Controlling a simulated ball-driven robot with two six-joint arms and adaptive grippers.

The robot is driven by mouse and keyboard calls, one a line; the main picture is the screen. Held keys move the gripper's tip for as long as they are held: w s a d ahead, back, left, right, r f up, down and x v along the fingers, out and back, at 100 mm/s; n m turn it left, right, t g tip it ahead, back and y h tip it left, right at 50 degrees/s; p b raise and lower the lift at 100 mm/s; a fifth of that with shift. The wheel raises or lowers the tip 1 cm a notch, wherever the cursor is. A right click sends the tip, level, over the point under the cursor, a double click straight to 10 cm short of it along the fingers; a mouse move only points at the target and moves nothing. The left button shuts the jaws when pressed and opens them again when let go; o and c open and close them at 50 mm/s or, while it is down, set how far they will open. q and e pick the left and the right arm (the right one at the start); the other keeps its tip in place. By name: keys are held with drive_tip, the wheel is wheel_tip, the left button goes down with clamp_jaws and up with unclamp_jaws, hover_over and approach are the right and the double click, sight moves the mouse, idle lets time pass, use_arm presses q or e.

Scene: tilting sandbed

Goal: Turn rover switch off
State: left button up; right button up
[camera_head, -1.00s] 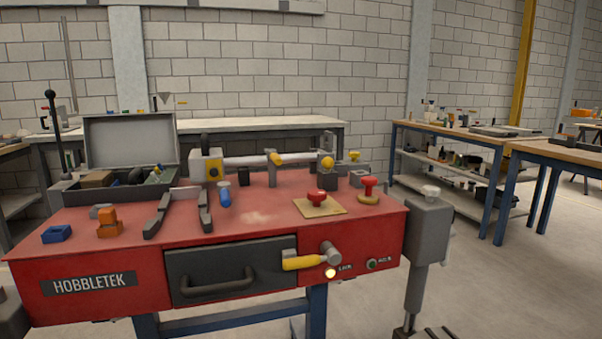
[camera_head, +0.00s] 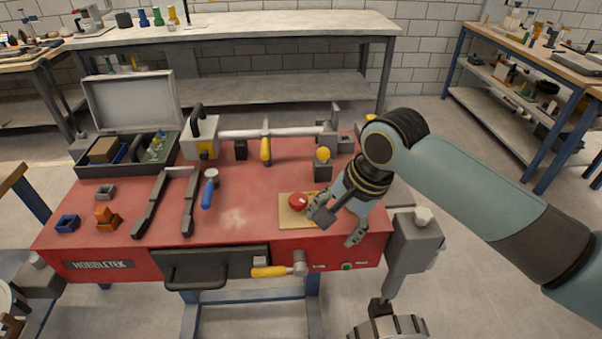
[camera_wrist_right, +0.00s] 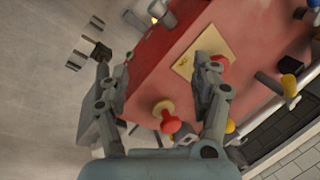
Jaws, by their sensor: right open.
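No label marks a rover switch that I can read. On the red HOBBLETEK bench (camera_head: 240,220), a red mushroom knob (camera_head: 298,201) stands on a tan plate (camera_head: 290,222). A second red knob (camera_wrist_right: 168,118) on a round yellowish base shows between my fingers in the right wrist view; in the head view my gripper hides it. A yellow-handled lever (camera_head: 268,271) sits on the bench front beside small labels and a green button (camera_head: 347,266). My right gripper (camera_head: 337,225) is open, pointing down over the bench's right front corner. My left gripper is out of view.
A grey post (camera_head: 412,250) stands just right of the bench. A drawer (camera_head: 215,267) is in the bench front. An open grey case (camera_head: 130,100), rails, a blue-handled tool (camera_head: 209,190) and small blocks occupy the left and back.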

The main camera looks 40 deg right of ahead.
sight(300, 199)
drive_tip(key=w+d+r+m+y, duration=0.1)
drive_tip(key=w+d+r+m, duration=0.35)
drive_tip(key=w+m, duration=0.65)
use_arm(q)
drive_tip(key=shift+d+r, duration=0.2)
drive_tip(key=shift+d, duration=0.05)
use_arm(e)
drive_tip(key=a+f+m, duration=0.1)
drive_tip(key=f, duration=0.2)
drive_tip(key=w+f, duration=0.1)
drive_tip(key=f, duration=0.2)
drive_tip(key=a+f+m, duration=0.1)
drive_tip(key=f, duration=0.2)
drive_tip(key=shift+w+a+f+m, duration=0.3)
drive_tip(key=shift+w+a, duration=0.05)
drive_tip(key=shift+w, duration=0.05)
drive_tip(key=shift+c, duration=0.5)
drive_tip(key=c, duration=1.1)
